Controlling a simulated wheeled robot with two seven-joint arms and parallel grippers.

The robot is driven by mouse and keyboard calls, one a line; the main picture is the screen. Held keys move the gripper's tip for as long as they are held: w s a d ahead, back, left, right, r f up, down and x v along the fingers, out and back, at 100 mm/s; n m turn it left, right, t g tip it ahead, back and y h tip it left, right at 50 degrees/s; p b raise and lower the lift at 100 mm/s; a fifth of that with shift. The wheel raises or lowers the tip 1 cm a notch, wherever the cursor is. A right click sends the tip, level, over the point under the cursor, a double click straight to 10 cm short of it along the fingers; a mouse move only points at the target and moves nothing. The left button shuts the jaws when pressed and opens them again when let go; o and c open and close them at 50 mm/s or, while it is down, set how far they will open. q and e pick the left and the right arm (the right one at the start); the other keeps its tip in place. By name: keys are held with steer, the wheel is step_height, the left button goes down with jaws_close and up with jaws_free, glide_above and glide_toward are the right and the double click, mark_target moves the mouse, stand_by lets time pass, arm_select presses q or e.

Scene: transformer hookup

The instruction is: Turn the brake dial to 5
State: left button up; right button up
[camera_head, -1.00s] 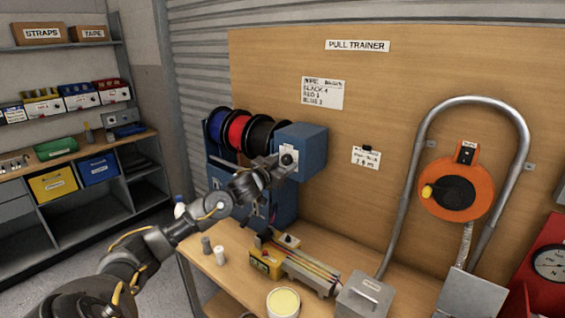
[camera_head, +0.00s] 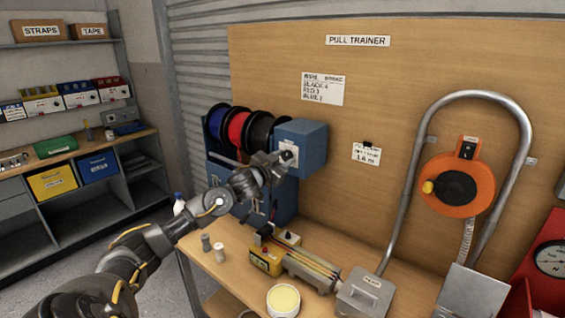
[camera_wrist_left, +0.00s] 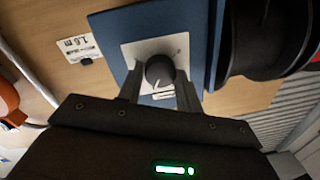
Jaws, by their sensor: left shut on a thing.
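The brake dial is a round black knob (camera_wrist_left: 159,70) on a pale plate (camera_wrist_left: 172,50) on the blue brake box (camera_head: 308,142). In the left wrist view a white pointer mark shows on the knob; the numbers are too small to read. My left gripper (camera_wrist_left: 160,88) is shut on the knob, one finger on each side of it. In the head view the left gripper (camera_head: 284,160) reaches the front of the box and largely hides the dial. My right gripper is in neither view.
Blue, red and black wire spools (camera_head: 238,130) stand left of the box. A card (camera_head: 323,90) lists wire and brake values for black, red and blue. An orange reel (camera_head: 457,185) hangs at right. The bench (camera_head: 235,262) holds a yellow device, a tub (camera_head: 284,300) and small bottles.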

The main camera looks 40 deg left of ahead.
arm_select(q)
steer(key=m+b, duration=0.2)
steer(key=m, duration=0.1)
steer(key=m+b, duration=0.1)
steer(key=shift+f+m, duration=0.25)
steer(key=shift+m, duration=0.05)
steer(key=m+b, duration=0.1)
steer(key=m, duration=0.1)
steer(key=m+b, duration=0.2)
steer(key=shift+m+t+h+b, duration=0.3)
steer(key=shift+m, duration=0.1)
steer(key=m+b, duration=0.3)
steer(key=m, duration=0.2)
steer(key=shift+a+m+h+b, duration=0.1)
steer(key=shift+m+h+b, duration=0.25)
steer(key=shift+m+h, duration=0.05)
steer(key=shift+m+h+b, duration=0.3)
steer(key=shift+m+b, duration=0.7)
steer(key=shift+m, duration=1)
steer(key=shift+r, duration=0.1)
steer(key=o, duration=1)
